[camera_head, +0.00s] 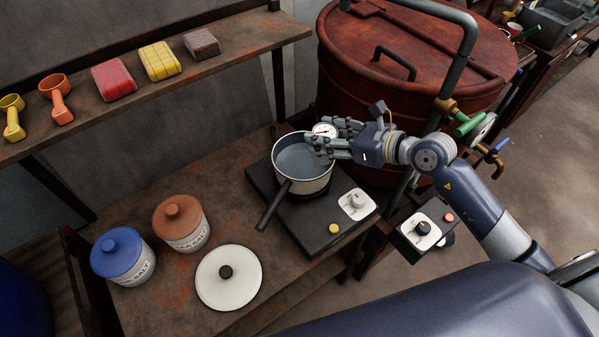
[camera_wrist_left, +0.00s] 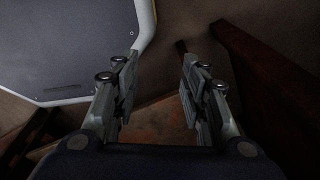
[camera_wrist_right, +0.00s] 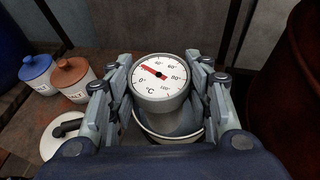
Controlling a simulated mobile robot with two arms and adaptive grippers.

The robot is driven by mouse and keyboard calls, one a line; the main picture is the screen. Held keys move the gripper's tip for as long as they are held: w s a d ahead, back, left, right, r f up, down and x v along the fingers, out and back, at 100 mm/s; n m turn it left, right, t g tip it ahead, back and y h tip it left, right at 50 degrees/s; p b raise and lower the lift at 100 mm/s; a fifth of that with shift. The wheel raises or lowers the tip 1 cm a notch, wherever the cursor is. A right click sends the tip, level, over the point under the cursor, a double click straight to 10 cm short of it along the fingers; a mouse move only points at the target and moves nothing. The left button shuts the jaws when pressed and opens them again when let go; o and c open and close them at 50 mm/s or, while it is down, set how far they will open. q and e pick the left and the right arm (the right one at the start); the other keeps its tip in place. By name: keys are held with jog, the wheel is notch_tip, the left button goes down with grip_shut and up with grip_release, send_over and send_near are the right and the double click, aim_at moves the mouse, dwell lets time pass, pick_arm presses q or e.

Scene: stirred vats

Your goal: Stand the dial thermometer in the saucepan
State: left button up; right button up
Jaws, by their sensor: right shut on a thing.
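The dial thermometer (camera_head: 325,130) has a round white face with a red needle. It also shows face-on in the right wrist view (camera_wrist_right: 160,76). My right gripper (camera_head: 320,141) is shut on it, over the right side of the saucepan. The saucepan (camera_head: 313,185) is cream outside and grey inside, with a black handle towards the front left. Its rim shows below the dial in the right wrist view (camera_wrist_right: 152,134). The thermometer's stem is hidden, so I cannot tell whether it touches the pan. My left gripper (camera_wrist_left: 158,60) is open and empty, away from the pan.
The saucepan stands on a black hotplate (camera_head: 312,236) with a knob. A white lid (camera_head: 215,282), a blue-lidded jar (camera_head: 126,265) and a brown-lidded jar (camera_head: 186,233) stand left. A large red vat (camera_head: 350,105) rises behind. A shelf (camera_head: 100,125) holds scoops and packets.

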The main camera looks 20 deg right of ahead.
jog(key=w+a+f+m+t+h+b, duration=0.1)
jog(key=w+a+f, duration=0.2)
jog(key=w, duration=0.3)
pick_arm(q)
jog(key=shift+s+d+f, duration=0.2)
jog(key=shift+d+f, duration=0.2)
jog(key=shift+f, duration=0.35)
pick_arm(e)
jog(key=shift+w+f, duration=0.15)
jog(key=shift+f, duration=2.35)
jog(key=shift+w+f, duration=0.1)
jog(key=shift+f, duration=2.35)
pick_arm(q)
jog(key=shift+f, duration=0.1)
pick_arm(e)
jog(key=shift+f, duration=0.1)
jog(key=o, duration=0.9)
